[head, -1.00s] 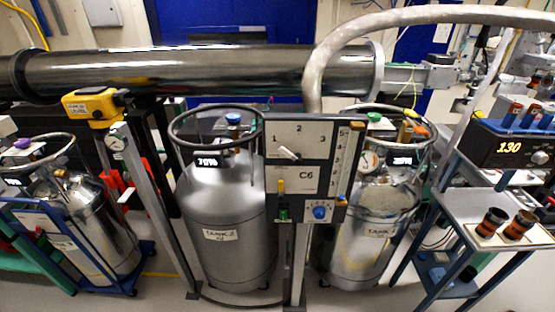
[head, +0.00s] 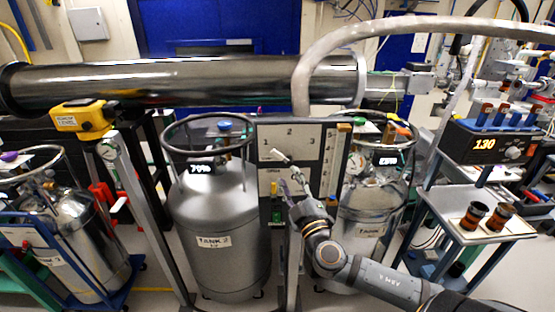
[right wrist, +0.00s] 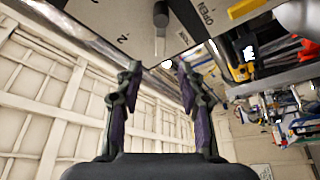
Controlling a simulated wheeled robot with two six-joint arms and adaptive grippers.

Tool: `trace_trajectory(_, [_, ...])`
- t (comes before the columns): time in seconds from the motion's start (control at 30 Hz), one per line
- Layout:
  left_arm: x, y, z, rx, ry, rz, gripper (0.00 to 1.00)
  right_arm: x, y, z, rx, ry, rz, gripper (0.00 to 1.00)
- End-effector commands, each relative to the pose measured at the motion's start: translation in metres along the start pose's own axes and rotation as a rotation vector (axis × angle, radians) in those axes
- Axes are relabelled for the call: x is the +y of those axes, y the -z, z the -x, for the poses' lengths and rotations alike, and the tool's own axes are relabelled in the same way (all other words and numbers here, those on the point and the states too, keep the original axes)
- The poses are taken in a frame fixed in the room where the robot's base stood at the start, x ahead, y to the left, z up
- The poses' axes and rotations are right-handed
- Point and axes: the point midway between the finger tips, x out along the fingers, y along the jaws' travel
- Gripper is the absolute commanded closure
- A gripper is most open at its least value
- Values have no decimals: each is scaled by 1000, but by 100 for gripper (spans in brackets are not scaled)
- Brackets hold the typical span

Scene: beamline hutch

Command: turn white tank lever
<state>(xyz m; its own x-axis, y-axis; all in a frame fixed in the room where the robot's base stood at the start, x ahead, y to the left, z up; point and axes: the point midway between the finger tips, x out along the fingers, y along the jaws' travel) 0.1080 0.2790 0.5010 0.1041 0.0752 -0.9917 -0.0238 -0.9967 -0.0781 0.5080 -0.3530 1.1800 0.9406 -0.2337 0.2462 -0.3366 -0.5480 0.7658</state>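The white tank lever (head: 276,156) sits on the white selector panel (head: 306,139), under the numbers 1, 2 and 3. It slants down to the right. My right gripper (head: 293,181) is just below the lever's lower end, in front of the panel. In the right wrist view my right gripper (right wrist: 159,70) is open, its fingers apart with nothing between them. The lever (right wrist: 160,42) shows just beyond the fingertips, roughly in line with the gap. My left gripper is not in view.
Tank 2 (head: 214,220) stands left of the panel, and another silver tank (head: 365,225) stands behind my right arm. A thick hose (head: 310,62) arches over the panel. A blue cart (head: 478,205) with copper-coloured cups stands at the right.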

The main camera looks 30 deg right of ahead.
Motion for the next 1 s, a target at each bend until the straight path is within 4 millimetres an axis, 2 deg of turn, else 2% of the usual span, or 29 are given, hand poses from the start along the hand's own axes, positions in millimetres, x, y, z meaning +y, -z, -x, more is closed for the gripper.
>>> trace_trajectory(0.2, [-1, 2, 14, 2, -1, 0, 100, 5, 3, -48, -3, -7, -8, 61])
trace_trajectory(0.4, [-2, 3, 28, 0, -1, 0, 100, 4, 2, -81, -2, -3, -3, 61])
trace_trajectory(0.53, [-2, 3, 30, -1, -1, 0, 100, 1, 1, -90, -1, 0, -2, 61])
trace_trajectory(0.8, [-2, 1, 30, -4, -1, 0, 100, -1, 0, -91, 0, 1, -1, 61])
trace_trajectory(1.0, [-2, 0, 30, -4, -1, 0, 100, 0, 0, -91, 0, 1, -1, 88])
